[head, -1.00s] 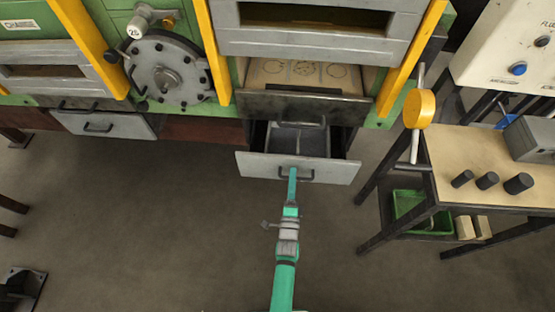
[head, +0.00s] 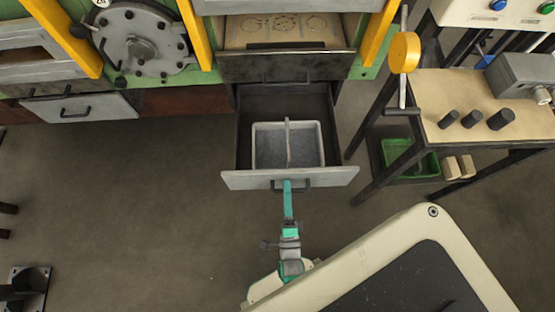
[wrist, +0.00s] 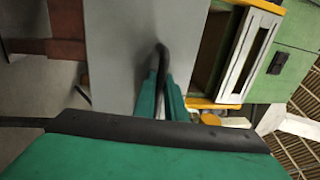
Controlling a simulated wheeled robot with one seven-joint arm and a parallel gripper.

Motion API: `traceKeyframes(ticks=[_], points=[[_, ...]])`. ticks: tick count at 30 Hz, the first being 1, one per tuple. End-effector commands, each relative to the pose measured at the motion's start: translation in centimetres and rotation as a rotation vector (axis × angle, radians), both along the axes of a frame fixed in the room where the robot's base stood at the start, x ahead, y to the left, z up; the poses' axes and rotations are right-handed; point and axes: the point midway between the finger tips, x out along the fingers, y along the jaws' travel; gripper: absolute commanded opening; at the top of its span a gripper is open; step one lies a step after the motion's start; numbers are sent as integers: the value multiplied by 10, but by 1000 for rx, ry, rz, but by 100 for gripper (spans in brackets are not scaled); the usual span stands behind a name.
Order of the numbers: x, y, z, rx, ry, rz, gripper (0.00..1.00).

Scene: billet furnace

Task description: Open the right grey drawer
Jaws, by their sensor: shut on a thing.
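The right grey drawer (head: 335,178) is pulled well out of the furnace's lower front in the head view. In the wrist view the teal fingers (wrist: 162,92) close around the black handle (wrist: 161,58), against the grey drawer front (wrist: 115,45). The exact finger contact is partly hidden.
The left grey drawer (head: 80,108) appears shut. A workbench (head: 440,128) with several dark cylinders stands at right, with a green bin (head: 398,152) below. A yellow disc (head: 404,52) on a lever is near it. Floor at left is mostly clear.

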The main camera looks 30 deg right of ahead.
Motion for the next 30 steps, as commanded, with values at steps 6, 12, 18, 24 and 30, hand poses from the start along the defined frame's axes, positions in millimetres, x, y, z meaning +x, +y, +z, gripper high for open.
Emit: traceKeyframes(ticks=[6, 12, 18, 24, 30], points=[[-10, -8, -2, 2, 5, -24, 0], [-10, -8, -3, 2, 6, -25, 0], [-9, -6, -2, 2, 5, -19, 18], [-8, -4, -2, 1, 3, -14, 18], [-27, 6, -6, 1, 6, -15, 18]])
